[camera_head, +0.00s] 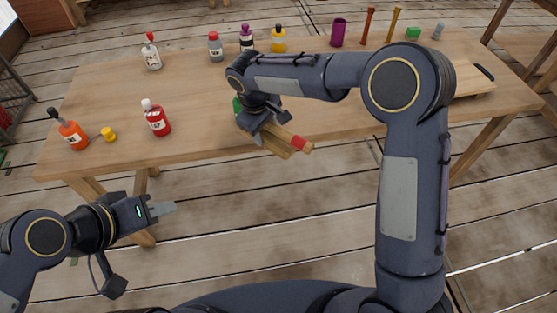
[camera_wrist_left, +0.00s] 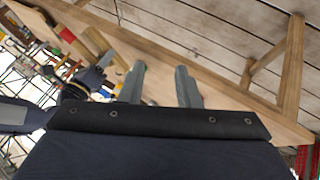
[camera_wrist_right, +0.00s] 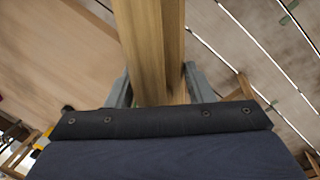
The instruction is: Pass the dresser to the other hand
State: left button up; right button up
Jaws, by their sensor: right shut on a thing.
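The dresser is a wooden bar (camera_head: 279,142) with a red end (camera_head: 299,143), beyond the table's front edge in the head view. My right gripper (camera_head: 262,127) is shut on it; the arm hides part of it. In the right wrist view the wooden bar (camera_wrist_right: 150,45) runs between the fingers (camera_wrist_right: 152,88) and out of the top of the frame. My left gripper (camera_head: 163,210) is in front of the table, lower left of the dresser and apart from it. In the left wrist view its fingers (camera_wrist_left: 158,86) are apart with nothing between them.
The wooden table (camera_head: 210,105) carries an orange bottle (camera_head: 72,134), a yellow piece (camera_head: 108,134) and a red bottle (camera_head: 156,120) on the left. More bottles, a purple cup (camera_head: 339,32) and upright tools stand along the back. The space between my grippers is clear.

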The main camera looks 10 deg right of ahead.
pick_arm(q)
jog(key=w+d+n+t+h, duration=0.1)
jog(key=w+d+n+t, duration=0.25)
jog(key=w+d, duration=0.65)
pick_arm(e)
jog(key=shift+w, duration=0.1)
pick_arm(q)
jog(key=n+t+y, duration=0.4)
jog(key=n+t, duration=0.4)
jog(key=n, duration=0.4)
send_near(278, 135)
jog(key=w, duration=1.1)
jog(key=shift+d+f, duration=0.3)
jog(key=shift+d, duration=0.05)
jog(key=shift+s, duration=0.1)
pick_arm(e)
jog(key=shift+c, duration=0.2)
